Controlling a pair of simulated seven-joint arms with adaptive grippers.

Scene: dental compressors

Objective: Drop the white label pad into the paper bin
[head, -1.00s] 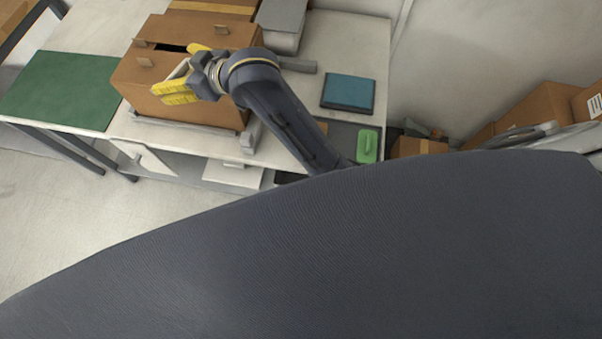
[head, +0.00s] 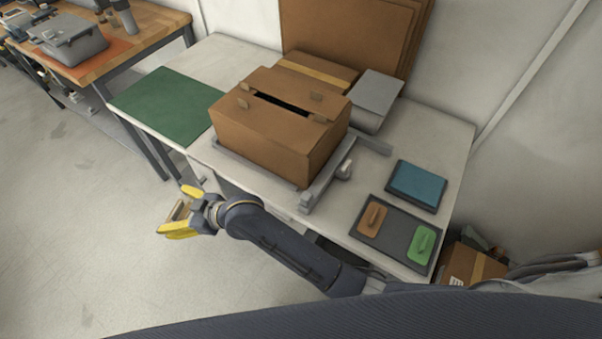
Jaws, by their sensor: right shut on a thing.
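My right gripper (head: 177,213) has yellow fingers and is held out over the open floor, in front of the bench. It is shut on a small tan-brown thing (head: 176,210), mostly covered by the fingers; I cannot tell whether this is the white label pad. I see no other white pad in the head view. No container is clearly marked as the paper bin. My left gripper is not in view.
A cardboard box (head: 272,135) with a slotted top stands on the white bench (head: 436,136) in a grey frame. A green mat (head: 165,105) lies left. A dark tray (head: 386,247) holds brown and green handled blocks, beside a blue pad (head: 418,184).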

